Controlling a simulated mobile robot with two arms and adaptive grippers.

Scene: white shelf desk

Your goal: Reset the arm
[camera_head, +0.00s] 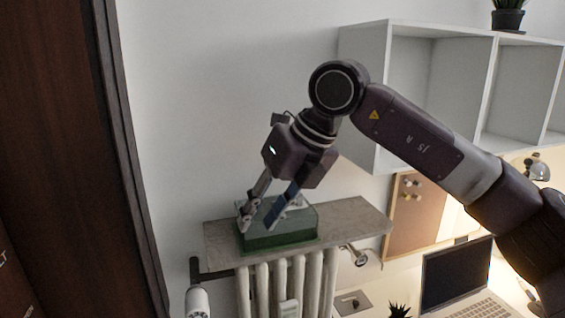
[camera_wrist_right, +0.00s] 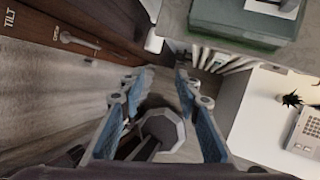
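My right arm comes in from the right in the head view. My right gripper (camera_head: 258,217) points down in front of a green box (camera_head: 280,243) that sits on the grey stone shelf above the radiator. In the wrist view the two blue-padded fingers of my right gripper (camera_wrist_right: 160,85) stand apart with nothing held between them. The green box (camera_wrist_right: 240,22) shows there at the top, outside the fingers. A dark post with a pale octagonal part shows low between the fingers. My left gripper is not in view.
The grey shelf (camera_head: 352,222) tops a white radiator (camera_head: 290,285). White wall cubbies (camera_head: 440,75) hang behind my arm. A laptop (camera_head: 457,275) and a small plant (camera_head: 399,310) are on the desk at lower right. A dark wooden door (camera_head: 45,150) stands at left.

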